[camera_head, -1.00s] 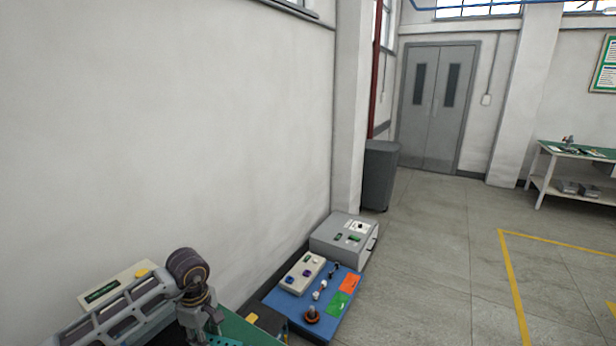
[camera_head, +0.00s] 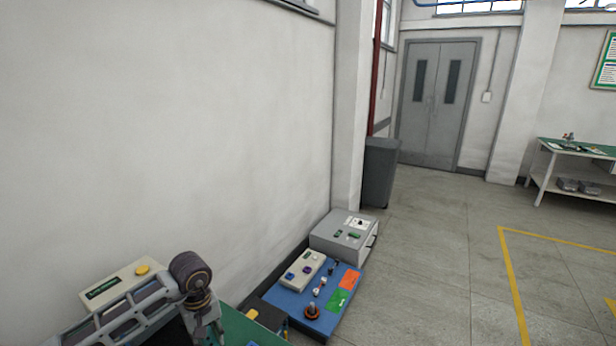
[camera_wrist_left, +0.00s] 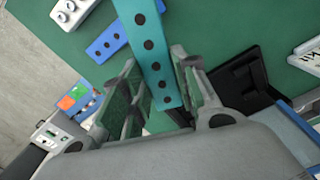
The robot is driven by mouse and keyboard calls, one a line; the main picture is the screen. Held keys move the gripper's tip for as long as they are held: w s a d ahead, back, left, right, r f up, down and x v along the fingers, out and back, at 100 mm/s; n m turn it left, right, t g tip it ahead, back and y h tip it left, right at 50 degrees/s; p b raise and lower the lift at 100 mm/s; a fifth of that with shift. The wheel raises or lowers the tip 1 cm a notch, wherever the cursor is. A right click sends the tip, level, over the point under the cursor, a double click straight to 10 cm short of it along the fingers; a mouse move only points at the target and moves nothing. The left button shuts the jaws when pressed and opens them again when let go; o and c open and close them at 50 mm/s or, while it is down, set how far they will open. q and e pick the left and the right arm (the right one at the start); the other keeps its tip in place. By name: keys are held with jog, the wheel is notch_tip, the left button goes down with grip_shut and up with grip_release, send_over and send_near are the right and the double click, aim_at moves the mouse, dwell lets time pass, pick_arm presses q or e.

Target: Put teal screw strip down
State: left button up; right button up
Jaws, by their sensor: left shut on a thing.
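The teal screw strip (camera_wrist_left: 152,48) is a flat bar with a row of dark holes. In the left wrist view it lies lengthwise between the fingers of my left gripper (camera_wrist_left: 157,72), which is shut on it. The strip is over the green table top (camera_wrist_left: 200,28); I cannot tell whether it touches it. In the head view only my left arm and wrist (camera_head: 195,285) show at the lower left, with the fingertips and strip cut off by the bottom edge. My right gripper is not in view.
A blue strip with holes (camera_wrist_left: 108,42) and a white part with round knobs (camera_wrist_left: 70,12) lie left of the teal strip. A black holder (camera_wrist_left: 242,80) stands at its right. A control box (camera_head: 118,282) with a yellow button sits against the wall side.

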pick_arm(q)
jog(key=m, duration=0.1)
jog(key=f+m, duration=0.1)
jog(key=m, duration=0.3)
jog(key=shift+s+d+f, duration=0.35)
jog(key=shift+s+d, duration=0.05)
jog(key=shift+d+f+m, duration=0.15)
jog(key=shift+d+m, duration=0.05)
jog(key=shift+m, duration=0.4)
jog(key=shift+d+f+m, duration=0.15)
jog(key=shift+d+m, duration=0.05)
jog(key=shift+m, duration=0.4)
jog(key=shift+w+d+r, duration=0.25)
jog(key=shift+w+d, duration=0.3)
jog(key=shift+m, duration=0.3)
jog(key=shift+w+d+r, duration=0.2)
jog(key=shift+w+r, duration=0.35)
jog(key=shift+r, duration=0.25)
jog(key=shift+w+d+r, duration=0.15)
jog(key=shift+w+r, duration=0.45)
jog(key=shift+r, duration=0.15)
jog(key=shift+w+d+r, duration=0.2)
jog(key=shift+w+r, duration=0.35)
jog(key=shift+r, duration=0.25)
jog(key=shift+f, duration=0.15)
